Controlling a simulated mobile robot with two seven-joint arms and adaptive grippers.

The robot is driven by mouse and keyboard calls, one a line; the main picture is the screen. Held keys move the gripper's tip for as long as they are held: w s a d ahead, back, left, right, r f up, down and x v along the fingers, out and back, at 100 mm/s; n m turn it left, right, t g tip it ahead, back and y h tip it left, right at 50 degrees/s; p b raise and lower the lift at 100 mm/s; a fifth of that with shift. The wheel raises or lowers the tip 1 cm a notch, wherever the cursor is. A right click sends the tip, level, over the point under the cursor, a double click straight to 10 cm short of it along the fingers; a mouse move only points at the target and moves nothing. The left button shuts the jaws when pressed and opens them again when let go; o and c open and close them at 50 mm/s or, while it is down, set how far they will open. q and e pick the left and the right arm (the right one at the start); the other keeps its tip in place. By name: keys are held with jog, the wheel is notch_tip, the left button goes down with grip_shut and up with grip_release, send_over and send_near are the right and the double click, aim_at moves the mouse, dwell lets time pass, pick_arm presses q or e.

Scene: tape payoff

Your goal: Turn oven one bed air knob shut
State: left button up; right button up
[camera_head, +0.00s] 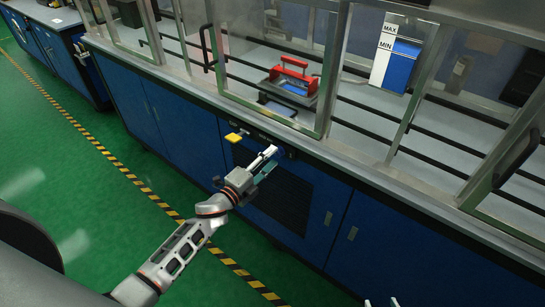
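My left gripper (270,158) is at the front panel strip of the blue cabinet, just below the worktop edge. Its two fingers, one pale and one teal, look apart, with their tips close to the panel. A small dark fitting (290,152) shows just beyond the fingertips; I cannot tell whether it is the bed air knob or whether the fingers touch it. A yellow tag or handle (234,137) sticks out left of the gripper. My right gripper (381,302) shows only as two separated fingertips at the bottom edge.
The blue cabinet (175,122) carries a glazed enclosure with metal frames and black handles. Inside are a red-handled tray (290,83) and a MAX/MIN level gauge (396,55). The green floor (75,180) with a yellow-black stripe is open at left.

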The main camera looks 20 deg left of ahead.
pick_arm(q)
jog(key=v, duration=1)
jog(key=shift+s, duration=0.15)
jog(key=s+d+f+n+g+y, duration=0.1)
jog(key=s+d+f+n+g, duration=0.1)
jog(key=s+f+n, duration=0.5)
jog(key=s+d+f+n+g+y, duration=0.2)
jog(key=s+f+n+g, duration=0.2)
jog(key=s+f+n, duration=0.3)
jog(key=s+n, duration=0.3)
jog(key=s, duration=0.3)
jog(key=shift+s, duration=0.15)
jog(key=shift+o, duration=0.2)
jog(key=shift+f, duration=0.1)
